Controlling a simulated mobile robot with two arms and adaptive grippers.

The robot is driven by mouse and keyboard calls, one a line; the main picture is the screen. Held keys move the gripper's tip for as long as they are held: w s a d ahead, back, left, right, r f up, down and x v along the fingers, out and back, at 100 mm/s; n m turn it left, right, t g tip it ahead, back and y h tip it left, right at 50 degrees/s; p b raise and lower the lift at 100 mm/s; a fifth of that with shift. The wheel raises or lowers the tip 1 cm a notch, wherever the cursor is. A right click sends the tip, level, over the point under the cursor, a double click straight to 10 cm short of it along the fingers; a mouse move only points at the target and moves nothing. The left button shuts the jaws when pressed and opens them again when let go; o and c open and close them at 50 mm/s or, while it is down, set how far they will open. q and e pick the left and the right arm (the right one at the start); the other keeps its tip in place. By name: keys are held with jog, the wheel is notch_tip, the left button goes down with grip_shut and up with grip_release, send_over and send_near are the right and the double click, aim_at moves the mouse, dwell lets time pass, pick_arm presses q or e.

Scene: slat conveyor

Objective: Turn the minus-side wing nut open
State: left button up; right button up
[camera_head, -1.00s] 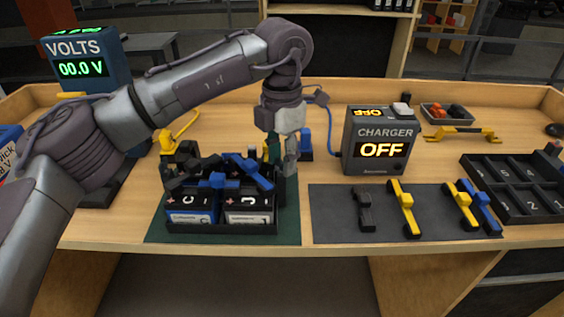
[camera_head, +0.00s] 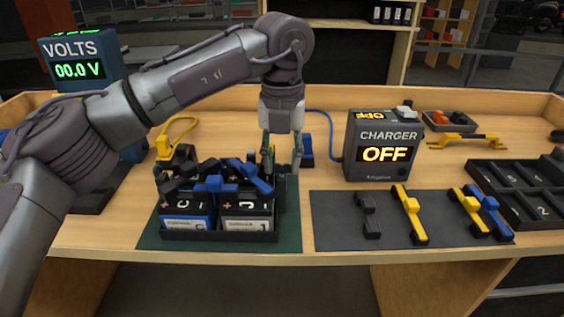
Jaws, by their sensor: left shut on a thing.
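Two batteries sit side by side in a black tray (camera_head: 218,236) on a dark green mat (camera_head: 292,236): a blue-labelled one (camera_head: 187,222) on the left and a white-labelled one (camera_head: 247,223) on the right. Blue and black links and clamps (camera_head: 215,184) cross their tops. My left gripper (camera_head: 281,170) points straight down at the back right corner of the right battery. Its fingers are shut on a small part low between them. I take this to be the minus-side wing nut, but it is too small and hidden to make out. My right gripper is out of view.
A charger (camera_head: 381,145) reading OFF stands right of the gripper, with a blue cable behind. A volt meter (camera_head: 84,66) reads 00.0 V at left. Spare links lie on a grey mat (camera_head: 336,223). A black sectioned tray (camera_head: 520,190) is at far right.

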aim_at(282, 164)
pick_arm(q)
jog(key=shift+n, duration=0.6)
jog(key=o, duration=1.2)
jog(key=shift+c, duration=0.2)
jog(key=shift+r, duration=0.1)
notch_tip(282, 164, up, 12)
